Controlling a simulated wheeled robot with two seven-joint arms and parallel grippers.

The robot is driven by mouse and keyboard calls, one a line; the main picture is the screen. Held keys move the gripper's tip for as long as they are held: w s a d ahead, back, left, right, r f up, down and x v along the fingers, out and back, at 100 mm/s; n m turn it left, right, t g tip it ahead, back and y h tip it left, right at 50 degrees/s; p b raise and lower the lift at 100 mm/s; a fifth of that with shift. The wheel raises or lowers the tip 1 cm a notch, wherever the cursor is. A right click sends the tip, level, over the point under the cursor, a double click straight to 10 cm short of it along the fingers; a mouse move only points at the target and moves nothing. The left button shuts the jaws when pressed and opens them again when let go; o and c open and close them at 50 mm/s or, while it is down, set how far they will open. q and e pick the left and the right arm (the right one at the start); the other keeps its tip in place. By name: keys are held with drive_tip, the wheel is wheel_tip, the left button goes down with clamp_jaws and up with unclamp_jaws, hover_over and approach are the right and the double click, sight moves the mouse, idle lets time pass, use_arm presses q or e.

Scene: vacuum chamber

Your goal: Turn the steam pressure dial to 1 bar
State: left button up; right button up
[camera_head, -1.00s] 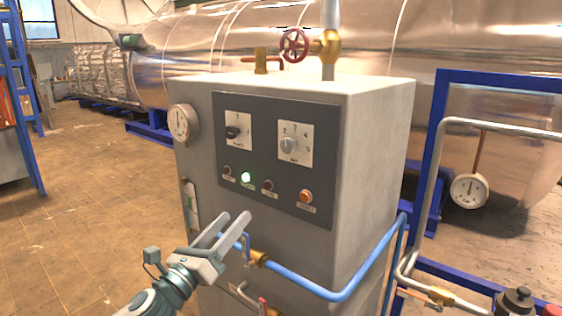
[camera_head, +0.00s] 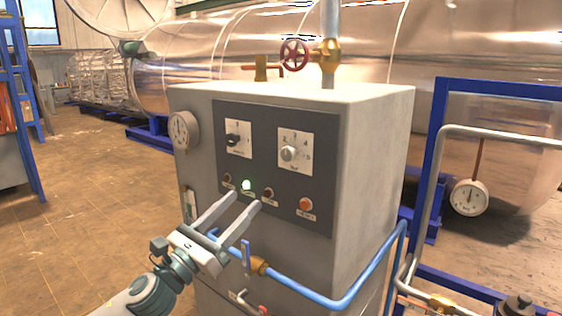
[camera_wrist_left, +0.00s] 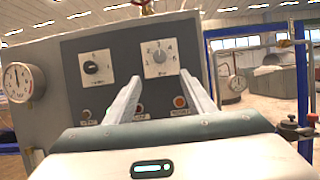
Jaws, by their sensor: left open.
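The steam pressure dial (camera_head: 290,153) is a grey round knob on a white square plate with numbers around it, on the right of the dark panel. It also shows in the left wrist view (camera_wrist_left: 159,56), above and between my fingers. Its exact setting is too small to read. My left gripper (camera_head: 241,199) is open and empty, in front of the panel's lower part, below and left of the dial and apart from it. Its two fingers point up toward the panel in the left wrist view (camera_wrist_left: 160,85). My right gripper is not in view.
A black switch (camera_head: 232,139) sits left of the dial. A round gauge (camera_head: 184,131) is on the cabinet's left edge. A blue pipe (camera_head: 310,295) runs across the cabinet's lower front.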

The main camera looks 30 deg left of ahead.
use_arm(q)
drive_tip(key=p, duration=0.6)
approach(286, 157)
drive_tip(key=x, duration=0.6)
drive_tip(key=shift+w+r, duration=0.25)
drive_tip(key=shift+w+r+p, duration=0.15)
drive_tip(key=shift+w+p, duration=0.2)
drive_tip(key=shift+w, duration=0.3)
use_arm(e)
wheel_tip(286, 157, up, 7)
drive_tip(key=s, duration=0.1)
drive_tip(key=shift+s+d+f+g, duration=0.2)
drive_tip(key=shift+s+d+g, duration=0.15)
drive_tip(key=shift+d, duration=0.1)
use_arm(q)
drive_tip(key=c, duration=1.1)
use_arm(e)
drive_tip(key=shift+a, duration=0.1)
